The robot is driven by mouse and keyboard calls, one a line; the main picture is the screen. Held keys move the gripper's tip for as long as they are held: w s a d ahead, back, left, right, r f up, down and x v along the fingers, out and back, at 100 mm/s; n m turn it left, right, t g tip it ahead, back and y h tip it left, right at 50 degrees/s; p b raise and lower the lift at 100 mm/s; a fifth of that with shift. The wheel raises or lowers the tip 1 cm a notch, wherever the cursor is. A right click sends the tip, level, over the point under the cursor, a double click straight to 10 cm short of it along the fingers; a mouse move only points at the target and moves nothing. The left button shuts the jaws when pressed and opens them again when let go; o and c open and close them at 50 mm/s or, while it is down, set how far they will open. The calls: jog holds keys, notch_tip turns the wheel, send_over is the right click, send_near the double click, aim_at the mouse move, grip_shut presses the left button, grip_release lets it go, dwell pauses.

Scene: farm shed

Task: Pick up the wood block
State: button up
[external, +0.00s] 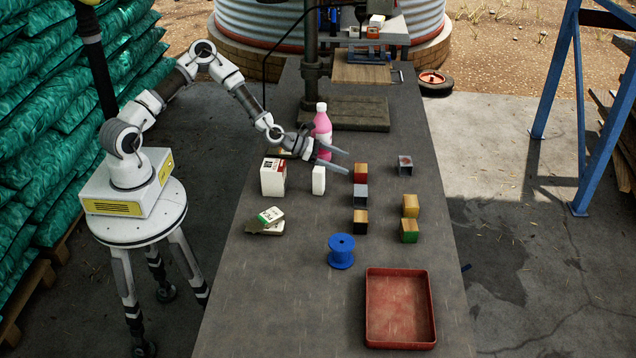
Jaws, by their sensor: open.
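Several small blocks stand on the dark workbench, and I cannot tell for certain which is the wood block. One with a reddish-brown face (361,174) heads a near column, with a grey block (361,196) and a tan-topped dark block (360,223) below it. To the right are a yellow-tan block (411,206) and a tan-topped block with a green front (409,233). My gripper (345,162) is open, its fingers pointing right, just left of the reddish-brown block and apart from it. Nothing shows between the fingers.
A pink bottle (322,130) stands close behind my gripper. A white carton (273,178) and a white block (319,181) are left and below. A blue spool (341,252), a red tray (400,335) and a grey cube (405,165) share the bench (300,310).

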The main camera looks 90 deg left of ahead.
aim_at(359, 167)
jog(key=shift+b+x, duration=0.6)
jog(key=shift+x, duration=3.15)
jog(key=c, duration=1.3)
jog(key=shift+r, duration=0.1)
